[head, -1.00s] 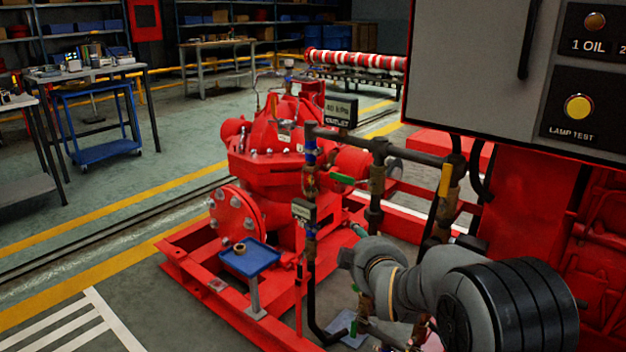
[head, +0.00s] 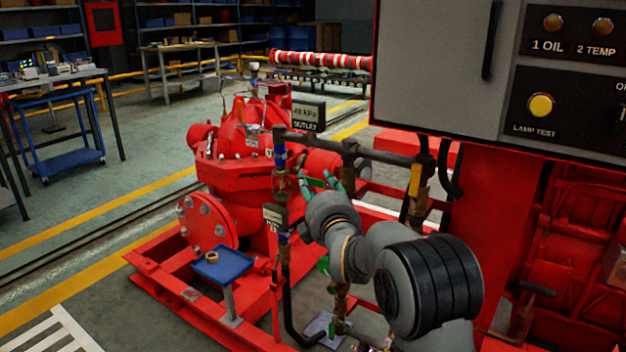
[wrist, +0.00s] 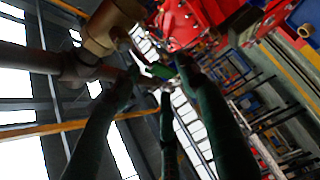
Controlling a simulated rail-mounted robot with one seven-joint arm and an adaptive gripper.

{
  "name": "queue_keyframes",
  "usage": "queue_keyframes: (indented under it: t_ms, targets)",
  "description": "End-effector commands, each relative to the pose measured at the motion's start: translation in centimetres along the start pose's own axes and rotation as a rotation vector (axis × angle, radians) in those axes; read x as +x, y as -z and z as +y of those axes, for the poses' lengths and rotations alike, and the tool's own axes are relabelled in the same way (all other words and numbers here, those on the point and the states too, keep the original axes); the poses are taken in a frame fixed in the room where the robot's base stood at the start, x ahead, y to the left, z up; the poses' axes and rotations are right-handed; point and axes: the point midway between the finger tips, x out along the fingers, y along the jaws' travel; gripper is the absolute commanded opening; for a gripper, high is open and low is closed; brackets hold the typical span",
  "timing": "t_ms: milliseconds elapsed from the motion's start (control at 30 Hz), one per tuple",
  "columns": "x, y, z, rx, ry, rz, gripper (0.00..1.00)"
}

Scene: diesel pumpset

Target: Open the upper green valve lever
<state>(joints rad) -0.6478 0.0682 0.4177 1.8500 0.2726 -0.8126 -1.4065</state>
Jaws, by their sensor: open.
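The upper green valve lever (wrist: 158,70) shows in the wrist view between the fingertips of my gripper (wrist: 160,73), beside the brass valve body (wrist: 112,28). My gripper is open, with dark green fingers around the lever; I cannot tell whether they touch it. In the head view my gripper (head: 329,181) is at the upper valve, just right of the vertical pipe with the gauges. The lever is largely hidden there among the similarly green fingers.
A grey pipe (wrist: 35,58) runs close to the left finger in the wrist view. A yellow lever (head: 415,180) hangs to the right. The control cabinet (head: 445,65) overhangs the arm. A blue tray (head: 222,266) stands left, near the red pump (head: 240,150).

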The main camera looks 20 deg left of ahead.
Motion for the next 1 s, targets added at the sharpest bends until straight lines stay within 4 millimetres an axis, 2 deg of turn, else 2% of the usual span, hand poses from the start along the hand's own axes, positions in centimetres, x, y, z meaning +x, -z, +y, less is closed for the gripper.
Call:
queue_keyframes:
  t_ms: [100, 233, 600, 1000]
  targets:
    - [1.5, 0.0, 0.0, 0.000, 0.000, 0.000, 0.44]
    - [2.5, 0.0, 0.0, 0.000, 0.000, 0.000, 0.44]
    - [2.9, 0.0, 0.0, 0.001, 0.001, 0.000, 0.44]
    - [2.9, 0.0, 0.0, 0.001, 0.001, 0.000, 0.21]
